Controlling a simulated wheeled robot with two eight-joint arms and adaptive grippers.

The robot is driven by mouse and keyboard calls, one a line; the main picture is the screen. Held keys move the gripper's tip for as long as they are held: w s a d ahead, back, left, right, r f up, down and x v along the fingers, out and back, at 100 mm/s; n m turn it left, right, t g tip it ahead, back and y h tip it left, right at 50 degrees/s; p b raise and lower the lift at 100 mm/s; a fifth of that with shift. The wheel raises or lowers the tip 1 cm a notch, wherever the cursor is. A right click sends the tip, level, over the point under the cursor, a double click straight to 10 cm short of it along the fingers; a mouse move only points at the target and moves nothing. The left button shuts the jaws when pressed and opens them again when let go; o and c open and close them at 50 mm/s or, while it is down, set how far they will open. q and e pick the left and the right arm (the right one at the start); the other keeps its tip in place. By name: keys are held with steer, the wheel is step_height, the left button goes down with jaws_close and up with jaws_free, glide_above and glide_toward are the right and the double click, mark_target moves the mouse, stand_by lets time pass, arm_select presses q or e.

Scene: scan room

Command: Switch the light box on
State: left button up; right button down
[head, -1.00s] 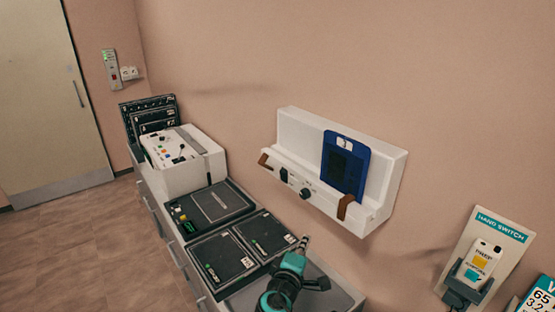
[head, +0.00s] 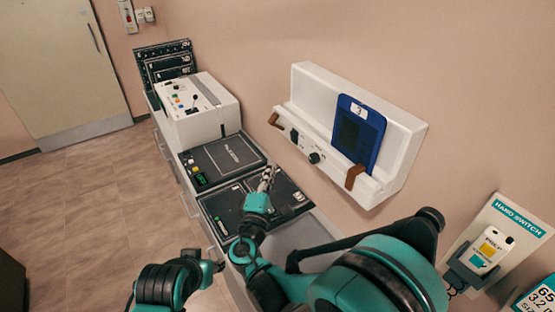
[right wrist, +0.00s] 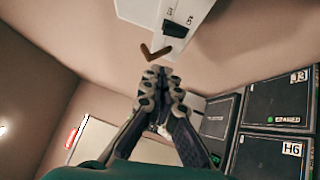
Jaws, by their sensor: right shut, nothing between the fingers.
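The light box (head: 408,140) is a white wall-mounted unit with a sloped ledge. A blue cassette marked 3 (head: 357,133) leans in it. On its front are a small dark switch (head: 294,136) and a round dark knob (head: 314,157), between two brown clips. My right gripper (head: 268,176) is shut and empty, below and left of the knob, apart from the box. In the right wrist view its fingers (right wrist: 160,80) point toward the box's underside (right wrist: 150,10), where a dark switch (right wrist: 173,28) and a brown clip (right wrist: 154,51) show.
Dark cassettes (head: 222,153) lie on the counter below the box. A white control console (head: 205,108) stands farther back. A hand switch in its holder (head: 490,247) hangs on the wall at the right. Open floor (head: 90,205) lies to the left.

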glide_toward(293, 134)
steer(key=w+a, duration=0.3)
steer(key=w, duration=0.1)
steer(key=w+d, duration=0.1)
steer(key=w+d+b, duration=0.1)
steer(key=d, duration=0.1)
steer(key=shift+w+d+r, duration=0.2)
steer(key=shift+r, duration=0.2)
steer(key=shift+w+d+r+m+g+p, duration=0.25)
steer(key=shift+d+r+m+g+p, duration=0.25)
steer(key=shift+p, duration=0.4)
steer(key=shift+f, duration=0.25)
steer(key=shift+a, duration=0.15)
